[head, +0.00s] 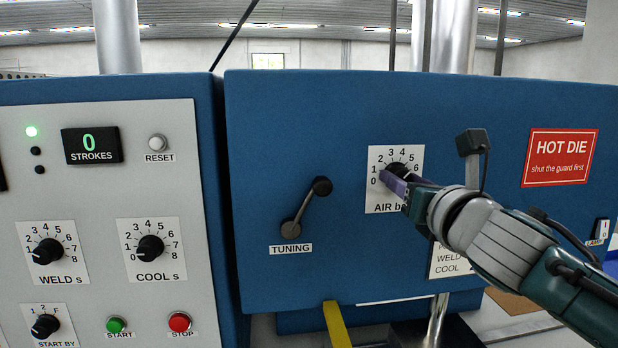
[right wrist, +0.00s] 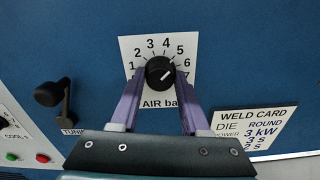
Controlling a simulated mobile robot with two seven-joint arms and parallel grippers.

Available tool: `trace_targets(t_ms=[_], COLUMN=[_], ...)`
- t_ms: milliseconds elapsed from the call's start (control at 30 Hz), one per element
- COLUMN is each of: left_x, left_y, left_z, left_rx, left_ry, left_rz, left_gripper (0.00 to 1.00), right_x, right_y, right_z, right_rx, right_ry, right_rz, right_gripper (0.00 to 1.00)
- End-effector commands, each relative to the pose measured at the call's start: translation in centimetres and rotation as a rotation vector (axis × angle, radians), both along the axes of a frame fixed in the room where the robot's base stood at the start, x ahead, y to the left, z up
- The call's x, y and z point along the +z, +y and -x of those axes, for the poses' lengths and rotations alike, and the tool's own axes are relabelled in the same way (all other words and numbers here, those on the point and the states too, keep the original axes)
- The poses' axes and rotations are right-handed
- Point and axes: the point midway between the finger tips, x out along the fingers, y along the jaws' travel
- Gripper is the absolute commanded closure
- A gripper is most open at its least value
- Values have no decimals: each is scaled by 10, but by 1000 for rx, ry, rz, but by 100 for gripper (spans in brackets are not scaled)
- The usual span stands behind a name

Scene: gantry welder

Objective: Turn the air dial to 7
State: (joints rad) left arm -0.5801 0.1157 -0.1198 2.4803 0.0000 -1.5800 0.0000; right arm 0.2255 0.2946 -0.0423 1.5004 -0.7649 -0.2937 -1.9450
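The AIR bar dial is a black round knob (right wrist: 160,72) on a white number plate (right wrist: 128,47) on the blue panel. Its white pointer mark slants to the upper right, roughly toward 6; the exact reading is unclear. In the head view the knob (head: 398,169) is partly hidden by my right gripper (head: 396,181). My left gripper is not in view.
Left of the dial is the TUNING lever (head: 306,207). A black box on a bracket (head: 472,142) juts out above my right wrist. The weld card (right wrist: 240,129) is below right. The grey control panel (head: 100,200) with WELD and COOL knobs is at left.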

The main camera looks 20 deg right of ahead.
Motion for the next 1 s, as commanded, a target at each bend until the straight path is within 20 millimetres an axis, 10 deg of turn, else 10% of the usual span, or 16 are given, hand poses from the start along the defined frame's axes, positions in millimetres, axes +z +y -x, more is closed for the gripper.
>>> trace_targets(t_ms=[400,1000], left_x=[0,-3], left_y=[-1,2], left_z=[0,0], left_rx=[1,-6], left_ry=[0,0], left_rz=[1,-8], left_gripper=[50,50], right_x=[0,0], right_y=[0,0], right_z=[0,0], right_rx=[0,1], right_ry=[0,-36], right_rz=[0,-148], right_gripper=[100,100])
